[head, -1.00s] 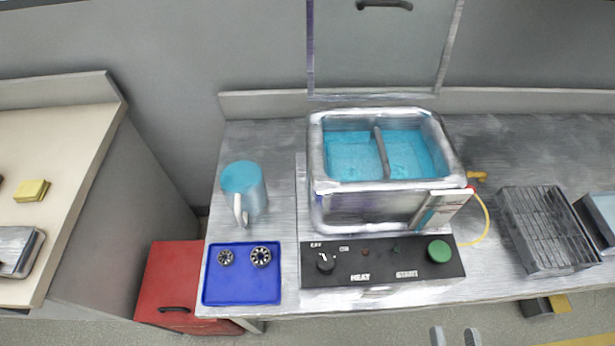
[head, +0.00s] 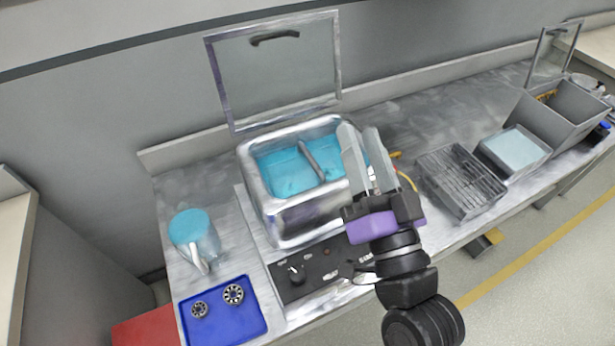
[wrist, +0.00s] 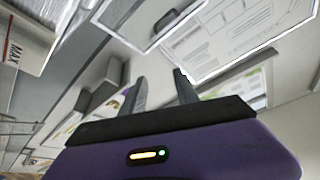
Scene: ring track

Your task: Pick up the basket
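A grey slatted metal box, which looks like the basket (head: 461,181), stands on the metal bench right of the tank in the head view. Thin bars cross its top and its inside looks empty. My gripper (head: 359,130) is raised in front of the tank's right side, left of the basket and apart from it. Its two fingers stand apart with nothing between them. In the wrist view my gripper (wrist: 161,76) also shows spread, empty fingers. I cannot make out the basket in the wrist view.
The tank (head: 290,216) holds blue liquid in two halves, with its lid (head: 275,70) raised. A blue jug (head: 196,240) and a blue tray (head: 225,322) with two bearings are at left. A grey bin with pale liquid (head: 515,150) stands right of the basket.

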